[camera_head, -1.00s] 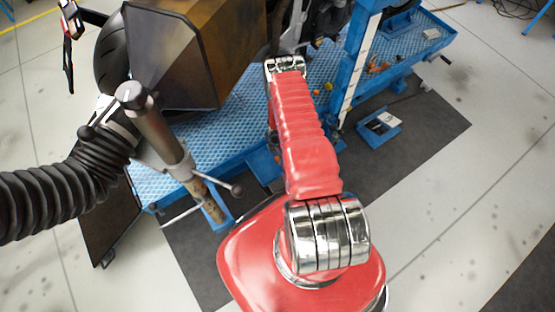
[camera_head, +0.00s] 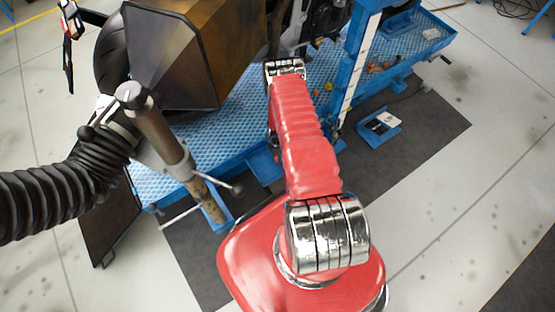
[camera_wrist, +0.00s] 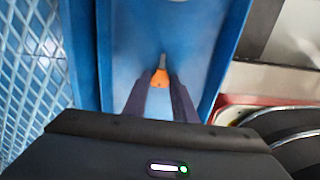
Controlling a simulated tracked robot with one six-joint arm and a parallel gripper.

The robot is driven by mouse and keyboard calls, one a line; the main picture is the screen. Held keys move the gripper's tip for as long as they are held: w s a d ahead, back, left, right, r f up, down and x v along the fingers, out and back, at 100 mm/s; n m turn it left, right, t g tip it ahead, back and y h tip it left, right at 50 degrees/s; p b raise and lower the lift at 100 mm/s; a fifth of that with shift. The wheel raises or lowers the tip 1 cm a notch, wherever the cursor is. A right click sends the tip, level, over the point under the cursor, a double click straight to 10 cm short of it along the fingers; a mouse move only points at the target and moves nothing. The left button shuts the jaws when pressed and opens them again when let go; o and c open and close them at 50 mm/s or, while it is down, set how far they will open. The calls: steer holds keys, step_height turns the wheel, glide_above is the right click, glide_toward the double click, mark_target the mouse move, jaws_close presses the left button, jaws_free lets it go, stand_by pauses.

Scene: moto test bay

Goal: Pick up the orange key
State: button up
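The orange key (camera_wrist: 160,80) shows in the wrist view as a small orange head with a grey shaft pointing away from me. It lies in a blue channel (camera_wrist: 125,70) with raised side walls. My gripper (camera_wrist: 160,76) has two dark fingers reaching into the channel, one on each side of the orange head. There is a gap between the fingers, and the orange head shows in it. I cannot tell whether they touch the key. In the head view my red arm hides the gripper, and the key is not visible.
A blue lattice-topped lift table (camera_head: 235,130) carries a motorcycle. A blue post (camera_head: 357,55) rises right of my arm. A small blue tray (camera_head: 378,128) sits on the dark mat. A clamp-like metal cylinder (camera_head: 155,130) stands at left. Small orange items (camera_head: 375,68) lie on the table.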

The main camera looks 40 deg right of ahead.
steer(key=c, duration=0.6)
steer(key=shift+o, duration=0.2)
steer(key=shift+r, duration=0.15)
step_height(320, 180, up, 10)
stand_by(0.3)
steer(key=shift+s, duration=0.1)
stand_by(0.8)
